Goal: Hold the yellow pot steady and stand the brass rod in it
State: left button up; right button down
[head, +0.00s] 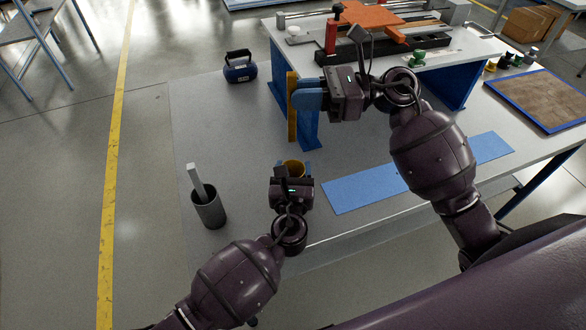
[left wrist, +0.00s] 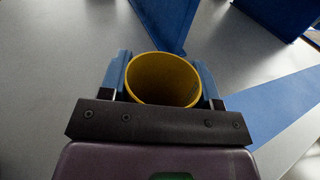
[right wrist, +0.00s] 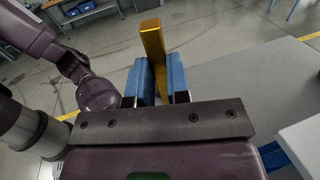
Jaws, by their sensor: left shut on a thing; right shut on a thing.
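The yellow pot (head: 294,167) stands on the grey table, mostly hidden behind my left gripper in the head view. My left gripper (head: 293,172) is shut on the pot, with one blue finger on each side of it. In the left wrist view the pot (left wrist: 163,80) shows its open mouth, and it looks empty. The brass rod (head: 292,108) hangs upright in my right gripper (head: 308,98), above and behind the pot. In the right wrist view the rod (right wrist: 153,50) sits between the two blue fingers.
A dark grey cup (head: 209,211) with a pale bar stands left of the pot. A blue-black object with a handle (head: 240,68) lies at the back left. A raised bench on blue legs (head: 307,130) stands just behind. A blue strip (head: 365,188) lies to the right.

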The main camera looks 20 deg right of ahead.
notch_tip(320, 180, down, 13)
jog(key=shift+r, duration=0.15)
dwell(1.7)
jog(key=c, duration=1)
grip_release()
jog(key=v, duration=1.2)
pick_arm(q)
jog(key=o, duration=1)
jog(key=shift+o, duration=0.2)
